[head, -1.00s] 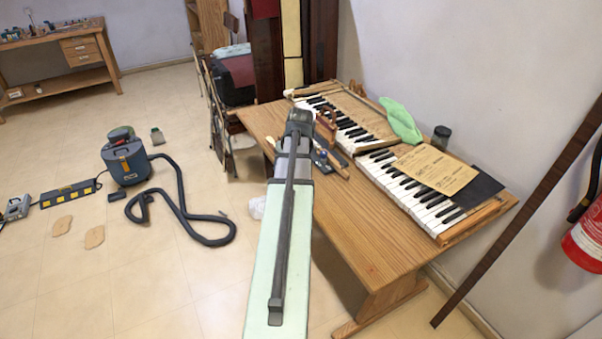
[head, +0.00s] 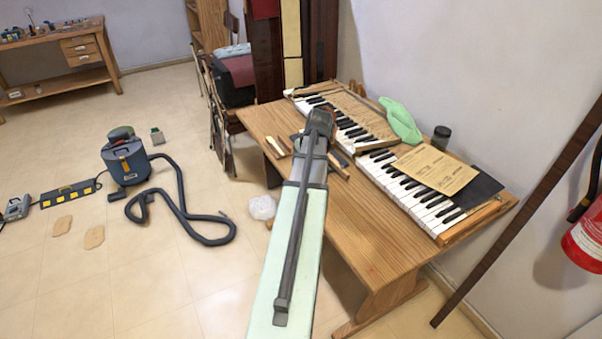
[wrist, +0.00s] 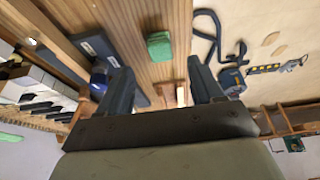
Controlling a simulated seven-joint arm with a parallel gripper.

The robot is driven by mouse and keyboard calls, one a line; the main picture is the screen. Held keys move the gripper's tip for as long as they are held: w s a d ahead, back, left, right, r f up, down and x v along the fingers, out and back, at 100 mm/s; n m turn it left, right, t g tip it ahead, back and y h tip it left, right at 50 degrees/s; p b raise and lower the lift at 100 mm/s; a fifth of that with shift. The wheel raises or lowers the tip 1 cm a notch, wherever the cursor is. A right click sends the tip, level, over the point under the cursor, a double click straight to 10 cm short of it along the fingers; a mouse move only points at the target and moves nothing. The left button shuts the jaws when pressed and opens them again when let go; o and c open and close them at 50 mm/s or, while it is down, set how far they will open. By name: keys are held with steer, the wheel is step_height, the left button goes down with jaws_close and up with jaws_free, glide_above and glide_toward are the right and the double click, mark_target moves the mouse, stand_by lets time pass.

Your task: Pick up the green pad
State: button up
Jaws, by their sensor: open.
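The green pad (wrist: 159,45) is a small block lying flat on the wooden table in the wrist view. My gripper (wrist: 160,68) is open and empty, with one dark finger on each side of the picture. The pad shows between and beyond the fingertips, apart from both. In the head view I cannot make out the pad; my arm covers that part of the table, and my gripper's fingers are hidden too.
A dark blue tool (wrist: 95,44) lies left of the pad. In the head view the table (head: 355,235) holds a piano keyboard (head: 405,190), papers (head: 436,170), a light green cloth (head: 401,121) and a dark jar (head: 441,137). The table's front is bare.

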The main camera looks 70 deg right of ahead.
steer(key=shift+x, duration=3.25)
steer(key=shift+c, duration=0.3)
steer(key=c, duration=1)
